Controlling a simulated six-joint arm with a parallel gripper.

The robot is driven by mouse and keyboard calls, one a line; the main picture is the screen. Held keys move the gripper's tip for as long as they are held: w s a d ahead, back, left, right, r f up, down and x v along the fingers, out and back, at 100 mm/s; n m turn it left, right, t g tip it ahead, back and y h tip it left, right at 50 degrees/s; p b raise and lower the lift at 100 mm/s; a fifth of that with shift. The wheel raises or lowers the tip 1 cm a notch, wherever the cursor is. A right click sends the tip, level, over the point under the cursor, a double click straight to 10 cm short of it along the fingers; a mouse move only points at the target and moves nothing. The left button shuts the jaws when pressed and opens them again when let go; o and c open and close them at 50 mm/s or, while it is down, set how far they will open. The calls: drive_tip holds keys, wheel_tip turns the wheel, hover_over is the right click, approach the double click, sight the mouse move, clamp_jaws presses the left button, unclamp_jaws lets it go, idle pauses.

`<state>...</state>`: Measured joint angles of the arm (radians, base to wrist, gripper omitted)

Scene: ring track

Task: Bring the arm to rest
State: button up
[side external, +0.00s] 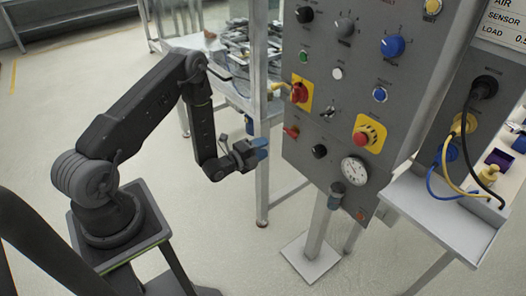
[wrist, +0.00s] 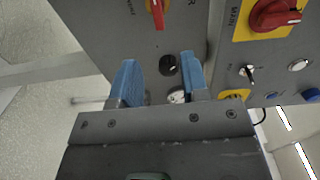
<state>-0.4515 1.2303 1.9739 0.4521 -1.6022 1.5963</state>
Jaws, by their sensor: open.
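My gripper (side external: 262,149) has blue fingers and is open and empty. In the side external view it hangs in free air to the left of the grey control panel (side external: 322,74), apart from it. In the wrist view my gripper (wrist: 160,80) shows its two blue fingers spread, with the panel (wrist: 215,30) beyond them. A black knob (wrist: 168,64) and part of a white gauge (wrist: 178,97) show between the fingers, farther off. My arm is bent, with its forearm hanging down from the elbow.
The panel carries a red switch on a yellow plate (side external: 299,91), a blue knob (side external: 392,46), a gauge (side external: 354,170) and other controls. A shelf (side external: 440,215) with cables stands at right. A metal table (side external: 225,85) stands behind my gripper. Floor (side external: 225,235) below is clear.

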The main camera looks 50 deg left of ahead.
drive_tip(key=w+d+r+n+g+y, duration=0.1)
drive_tip(key=d+r+n+g, duration=0.2)
drive_tip(key=r, duration=0.7)
drive_tip(key=d+r+n+g, duration=0.1)
drive_tip(key=r+n+g, duration=0.3)
drive_tip(key=r, duration=0.7)
drive_tip(key=s+d+r+n+g, duration=0.1)
drive_tip(key=s+d+r+n, duration=0.2)
drive_tip(key=s, duration=0.6)
drive_tip(key=s+d+r+n+g, duration=0.2)
drive_tip(key=s+d+r+n, duration=0.1)
drive_tip(key=s, duration=0.5)
drive_tip(key=s+d+r+n+g+h, duration=0.1)
drive_tip(key=s+d+r+n, duration=0.3)
drive_tip(key=s, duration=0.5)
drive_tip(key=shift+s+r+n+g, duration=0.3)
drive_tip(key=shift+n+g, duration=0.2)
drive_tip(key=shift+g, duration=0.1)
